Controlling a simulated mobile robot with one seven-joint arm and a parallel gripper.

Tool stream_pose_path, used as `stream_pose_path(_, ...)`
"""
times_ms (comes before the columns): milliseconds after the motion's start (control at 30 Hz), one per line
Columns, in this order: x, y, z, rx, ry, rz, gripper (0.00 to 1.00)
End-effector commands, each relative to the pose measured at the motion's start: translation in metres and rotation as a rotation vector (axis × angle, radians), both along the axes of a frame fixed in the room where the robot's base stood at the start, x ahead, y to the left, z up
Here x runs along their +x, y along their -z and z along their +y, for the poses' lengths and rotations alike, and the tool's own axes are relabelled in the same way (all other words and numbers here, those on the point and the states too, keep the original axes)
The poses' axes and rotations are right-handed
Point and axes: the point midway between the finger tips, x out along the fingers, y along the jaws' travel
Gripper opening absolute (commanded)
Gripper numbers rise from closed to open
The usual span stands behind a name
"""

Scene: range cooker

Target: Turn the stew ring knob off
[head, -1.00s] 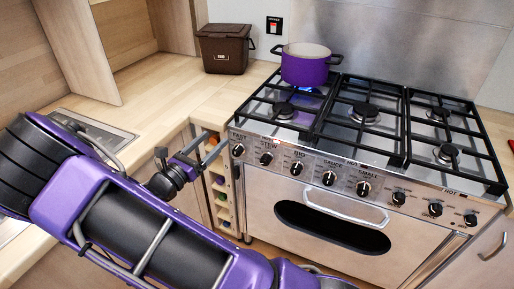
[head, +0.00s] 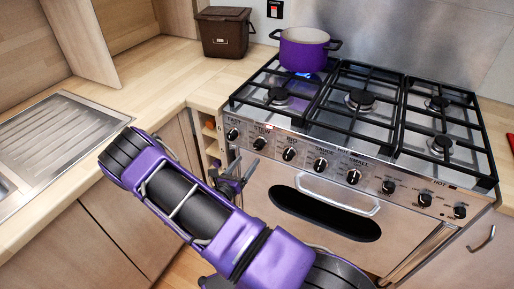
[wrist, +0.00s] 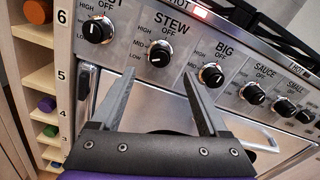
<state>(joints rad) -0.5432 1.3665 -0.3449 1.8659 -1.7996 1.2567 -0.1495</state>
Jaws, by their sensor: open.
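The stew ring knob (wrist: 159,53) is a round black knob under the STEW label; its pointer looks turned away from OFF, though the exact setting is hard to read. It also shows in the head view (head: 260,143), second from the left. My gripper (wrist: 158,75) is open and empty. Its two fingers reach toward the panel, and in the wrist view the stew knob shows between and just beyond the tips, apart from them. In the head view my gripper (head: 234,168) is just below and left of the stew knob.
The FAST knob (wrist: 97,30) and BIG knob (wrist: 211,75) flank the stew knob. A purple pot (head: 303,50) stands on a back left ring with a blue glow beneath. A red light (wrist: 200,12) is lit above the panel. An oven handle (head: 338,194) juts out below.

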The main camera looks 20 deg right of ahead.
Motion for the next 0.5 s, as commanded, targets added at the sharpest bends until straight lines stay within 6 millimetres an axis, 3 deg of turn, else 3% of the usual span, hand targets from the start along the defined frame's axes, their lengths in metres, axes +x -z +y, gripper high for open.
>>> stream_pose_path(200, 0.028, 0.000, -0.038, 0.000, 0.004, 0.000, 0.78)
stream_pose_path(500, 0.051, 0.000, -0.065, 0.001, 0.001, 0.000, 0.78)
